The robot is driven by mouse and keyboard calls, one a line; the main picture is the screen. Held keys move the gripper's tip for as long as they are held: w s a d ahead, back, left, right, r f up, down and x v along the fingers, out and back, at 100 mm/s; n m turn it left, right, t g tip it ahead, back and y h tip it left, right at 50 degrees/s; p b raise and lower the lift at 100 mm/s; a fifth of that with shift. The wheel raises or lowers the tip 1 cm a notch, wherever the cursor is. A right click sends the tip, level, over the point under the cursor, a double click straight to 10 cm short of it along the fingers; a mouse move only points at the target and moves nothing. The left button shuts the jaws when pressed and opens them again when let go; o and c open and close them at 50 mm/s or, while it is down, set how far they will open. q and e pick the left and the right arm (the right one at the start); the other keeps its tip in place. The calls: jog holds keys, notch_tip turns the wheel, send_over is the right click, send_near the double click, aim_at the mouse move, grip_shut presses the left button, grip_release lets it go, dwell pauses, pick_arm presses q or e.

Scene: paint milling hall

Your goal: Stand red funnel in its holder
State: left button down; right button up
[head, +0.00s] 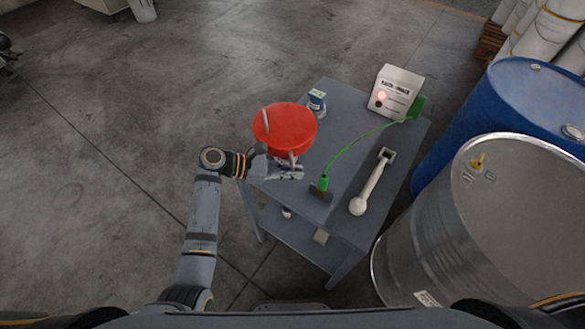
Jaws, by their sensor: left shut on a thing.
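The red funnel (287,123) shows as a wide, round red shape over the left part of the grey table. My left gripper (284,168) is at its near side, shut on it; a pale finger-like part also shows against the funnel's left side. I cannot tell whether the funnel touches the table. Its underside and spout are hidden from this view. I cannot make out a holder; it may be hidden beneath the funnel or the gripper. My right gripper is not in view.
A steel drum (430,235) and blue drum (510,100) stand close on the right. Floor is clear left.

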pick_arm(q)
jog(key=shift+f, duration=0.2)
dwell(0.4)
jog(key=shift+f+b, duration=0.35)
jog(key=shift+f, duration=0.5)
jog(key=c, duration=1.4)
grip_release()
jog(key=shift+o, duration=0.2)
jog(key=shift+f, duration=0.1)
jog(key=v, duration=1.2)
